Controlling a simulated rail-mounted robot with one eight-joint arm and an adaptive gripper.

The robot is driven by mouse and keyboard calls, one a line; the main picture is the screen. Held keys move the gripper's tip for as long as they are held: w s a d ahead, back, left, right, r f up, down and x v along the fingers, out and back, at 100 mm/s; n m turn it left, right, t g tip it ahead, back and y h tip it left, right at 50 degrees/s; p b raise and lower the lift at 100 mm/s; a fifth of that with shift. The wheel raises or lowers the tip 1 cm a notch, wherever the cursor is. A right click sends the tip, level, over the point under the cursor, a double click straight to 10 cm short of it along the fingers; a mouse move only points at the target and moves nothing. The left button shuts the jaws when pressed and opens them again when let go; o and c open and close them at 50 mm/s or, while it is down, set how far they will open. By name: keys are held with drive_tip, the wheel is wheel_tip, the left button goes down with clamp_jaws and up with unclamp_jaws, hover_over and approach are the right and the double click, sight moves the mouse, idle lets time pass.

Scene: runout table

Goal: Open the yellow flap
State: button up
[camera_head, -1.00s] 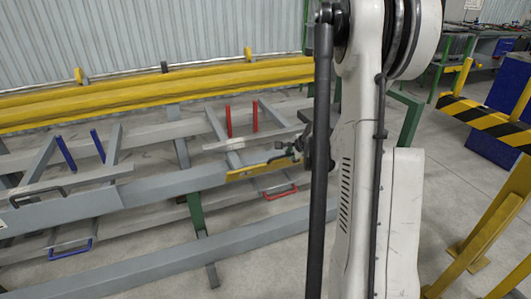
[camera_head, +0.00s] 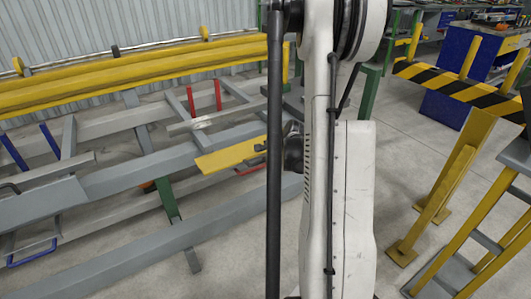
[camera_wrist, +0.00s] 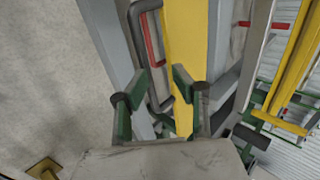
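The yellow flap (camera_head: 230,157) sits on the grey frame in the head view, left of my arm, and shows as a broad tilted plate. In the wrist view the flap (camera_wrist: 186,40) runs up from between my fingers. My gripper (camera_wrist: 162,80) has green fingers with dark pads, set apart with a gap between them. A red and dark loop handle (camera_wrist: 151,35) lies along the flap's left side, its lower end near the gap; I cannot tell if the fingers touch it. In the head view my gripper is mostly hidden behind my arm.
Red posts (camera_head: 218,96) and blue posts (camera_head: 50,140) stand on the grey frame. Long yellow beams (camera_head: 130,75) run behind it. A black-and-yellow striped barrier (camera_head: 460,90) and yellow stands (camera_head: 440,190) are at the right. Bare floor (camera_head: 385,150) lies between.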

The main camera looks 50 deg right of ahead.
drive_tip(key=shift+s, duration=0.1)
drive_tip(key=v, duration=1.2)
idle(0.4)
